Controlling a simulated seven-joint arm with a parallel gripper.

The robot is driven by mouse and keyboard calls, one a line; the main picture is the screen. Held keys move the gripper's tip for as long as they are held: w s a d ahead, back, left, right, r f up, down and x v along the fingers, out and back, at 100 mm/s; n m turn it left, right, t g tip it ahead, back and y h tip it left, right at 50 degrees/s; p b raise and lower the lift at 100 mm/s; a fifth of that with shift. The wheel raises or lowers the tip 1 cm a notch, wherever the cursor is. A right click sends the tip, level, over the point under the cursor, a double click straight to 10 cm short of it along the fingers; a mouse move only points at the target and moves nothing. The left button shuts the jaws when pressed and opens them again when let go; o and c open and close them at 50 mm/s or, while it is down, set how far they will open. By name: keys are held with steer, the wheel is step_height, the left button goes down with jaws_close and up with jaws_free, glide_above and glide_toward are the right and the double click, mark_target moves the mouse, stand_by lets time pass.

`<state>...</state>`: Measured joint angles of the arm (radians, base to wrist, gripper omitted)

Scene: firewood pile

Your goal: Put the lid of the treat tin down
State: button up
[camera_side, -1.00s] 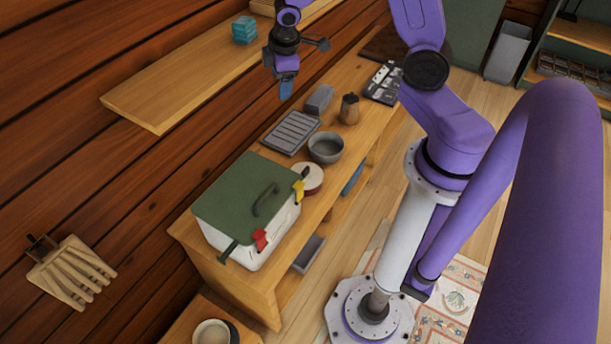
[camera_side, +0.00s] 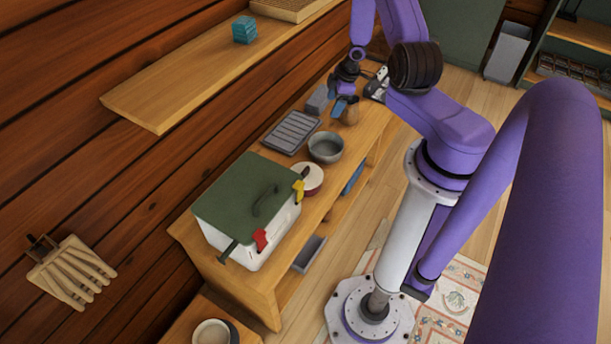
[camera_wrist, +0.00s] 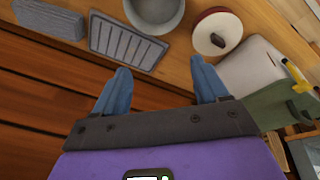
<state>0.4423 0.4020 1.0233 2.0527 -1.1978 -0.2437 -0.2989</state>
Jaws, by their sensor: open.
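A round tin (camera_side: 312,178) with a pale top and red rim stands on the wooden bench, between the grey bowl and the green-lidded box. In the wrist view its pale top (camera_wrist: 208,42) carries a small dark brown piece near the middle; I cannot tell whether that is a knob on a lid. My gripper (camera_side: 341,104) is over the far part of the bench, close to the small brown jug. In the wrist view its two blue fingers (camera_wrist: 160,72) are spread with nothing between them. The tin is apart from the fingers.
A grey bowl (camera_side: 325,148), a slatted grey tray (camera_side: 291,132), a grey block (camera_side: 319,98) and a brown jug (camera_side: 350,113) share the bench. A white box (camera_side: 268,241) with a green lid (camera_side: 240,195) stands nearer. A wall shelf (camera_side: 180,90) juts out above.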

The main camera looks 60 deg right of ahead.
steer(key=s+f+m+t+y, duration=0.1)
steer(key=s+f, duration=0.4)
steer(key=s, duration=0.1)
steer(key=m+t+y, duration=0.1)
steer(key=m+t, duration=0.3)
steer(key=t, duration=0.4)
glide_toward(305, 169)
steer(key=x, duration=0.7)
steer(key=shift+w+f, duration=0.4)
steer(key=shift+w, duration=0.15)
steer(key=c, duration=1.2)
steer(key=shift+r, duration=0.2)
